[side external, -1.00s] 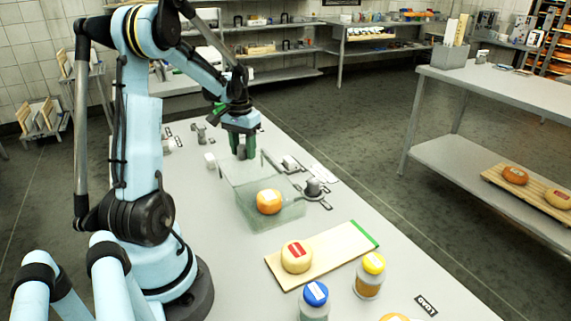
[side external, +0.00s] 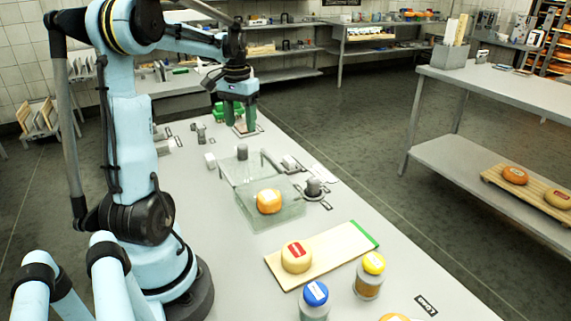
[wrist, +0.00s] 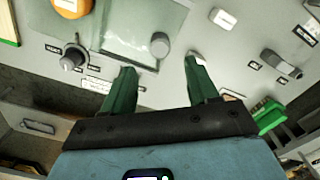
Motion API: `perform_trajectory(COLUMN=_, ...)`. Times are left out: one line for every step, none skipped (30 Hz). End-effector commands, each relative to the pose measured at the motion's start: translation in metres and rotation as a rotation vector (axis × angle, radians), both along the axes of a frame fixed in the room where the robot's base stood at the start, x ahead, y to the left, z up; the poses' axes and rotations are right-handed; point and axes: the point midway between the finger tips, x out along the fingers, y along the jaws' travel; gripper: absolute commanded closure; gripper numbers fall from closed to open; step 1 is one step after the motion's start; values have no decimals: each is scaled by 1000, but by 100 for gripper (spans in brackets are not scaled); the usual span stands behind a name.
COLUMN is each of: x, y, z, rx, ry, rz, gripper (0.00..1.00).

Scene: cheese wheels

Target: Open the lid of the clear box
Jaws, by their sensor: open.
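The clear box (side external: 288,213) stands on the grey table with its top open and an orange cheese wheel (side external: 268,201) inside. The clear lid (side external: 240,174) with its grey knob (side external: 242,152) is off the box opening, directly behind the box; whether it lies on the table or a low support I cannot tell. The knob also shows in the wrist view (wrist: 160,45). My gripper (side external: 233,128) is open and empty, beyond the lid and apart from the knob. Its green fingers (wrist: 160,67) are spread in the wrist view.
A board (side external: 330,253) with a pale cheese wheel (side external: 296,257) lies in front of the box. Blue-capped (side external: 314,297) and yellow-capped (side external: 370,277) jars stand nearby. A grey dial (side external: 313,187) sits right of the box. A green object (wrist: 270,115) is near my gripper.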

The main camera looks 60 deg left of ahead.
Motion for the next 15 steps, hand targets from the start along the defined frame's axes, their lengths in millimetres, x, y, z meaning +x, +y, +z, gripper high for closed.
perform_trajectory(x=0, y=0, z=8, rx=0, ry=0, rz=0, gripper=41)
perform_trajectory(x=0, y=0, z=12, rx=0, ry=0, rz=0, gripper=41)
perform_trajectory(x=0, y=0, z=17, rx=0, ry=0, rz=0, gripper=41)
perform_trajectory(x=0, y=0, z=20, rx=0, ry=0, rz=0, gripper=41)
perform_trajectory(x=0, y=0, z=23, rx=0, ry=0, rz=0, gripper=41)
perform_trajectory(x=0, y=0, z=26, rx=0, ry=0, rz=0, gripper=41)
perform_trajectory(x=0, y=0, z=29, rx=0, ry=0, rz=0, gripper=41)
perform_trajectory(x=0, y=0, z=30, rx=0, ry=0, rz=0, gripper=41)
perform_trajectory(x=0, y=0, z=32, rx=0, ry=0, rz=0, gripper=41)
perform_trajectory(x=0, y=0, z=33, rx=0, ry=0, rz=0, gripper=41)
perform_trajectory(x=0, y=0, z=34, rx=0, ry=0, rz=0, gripper=41)
perform_trajectory(x=0, y=0, z=35, rx=0, ry=0, rz=0, gripper=41)
perform_trajectory(x=0, y=0, z=35, rx=0, ry=0, rz=0, gripper=41)
perform_trajectory(x=0, y=0, z=35, rx=0, ry=0, rz=0, gripper=41)
perform_trajectory(x=0, y=0, z=35, rx=0, ry=0, rz=0, gripper=41)
